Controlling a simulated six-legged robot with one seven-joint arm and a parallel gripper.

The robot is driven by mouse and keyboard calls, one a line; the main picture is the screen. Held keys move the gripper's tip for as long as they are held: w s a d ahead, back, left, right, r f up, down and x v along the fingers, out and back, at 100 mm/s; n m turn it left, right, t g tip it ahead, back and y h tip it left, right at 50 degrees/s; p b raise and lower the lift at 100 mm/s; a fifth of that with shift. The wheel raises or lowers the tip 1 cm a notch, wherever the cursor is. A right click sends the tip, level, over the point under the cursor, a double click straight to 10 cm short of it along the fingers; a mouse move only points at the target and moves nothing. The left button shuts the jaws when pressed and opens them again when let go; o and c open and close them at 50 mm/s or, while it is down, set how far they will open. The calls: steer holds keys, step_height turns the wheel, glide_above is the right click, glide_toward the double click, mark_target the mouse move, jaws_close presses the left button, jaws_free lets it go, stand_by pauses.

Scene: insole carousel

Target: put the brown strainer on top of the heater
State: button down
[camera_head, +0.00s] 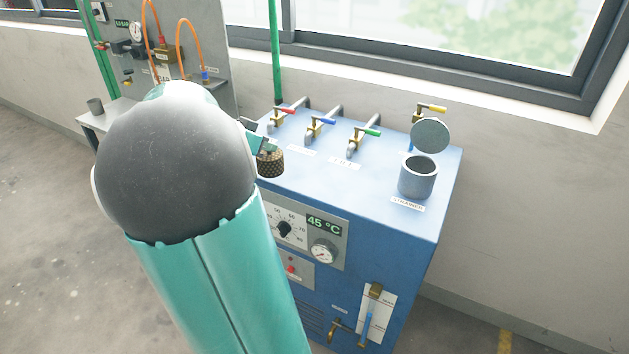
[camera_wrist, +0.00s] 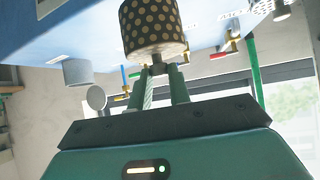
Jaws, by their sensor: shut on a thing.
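My gripper (camera_wrist: 163,72) is shut on the small neck of the strainer. In the head view my gripper (camera_head: 260,142) is partly hidden behind my arm. The heater (camera_head: 400,235) is a blue cabinet with a 45 °C display. The strainer is at the left part of its top; I cannot tell whether it touches the surface.
A grey cylindrical pot (camera_head: 418,178) with its round lid (camera_head: 431,135) raised stands at the top's right, behind a strainer label (camera_head: 408,204). Several taps with coloured handles (camera_head: 320,127) line the back. The middle of the top is clear. A grey panel with orange hoses (camera_head: 165,50) stands left.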

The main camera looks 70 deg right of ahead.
steer(key=s+d+r+m+g+y, duration=0.2)
steer(key=s+r+m+g, duration=0.4)
steer(key=s, duration=0.6)
steer(key=w+d+f, duration=0.2)
steer(key=w+f, duration=0.1)
steer(key=w, duration=0.1)
steer(key=w+d+f+t, duration=0.1)
steer(key=w+d+f, duration=0.1)
steer(key=w+f, duration=0.2)
steer(key=w+d+f+n+t, duration=0.1)
steer(key=w+d+f, duration=0.1)
steer(key=w+f, duration=0.2)
steer(key=shift+w+f, duration=0.15)
steer(key=shift+f, duration=0.1)
steer(key=c, duration=1.3)
jaws_free()
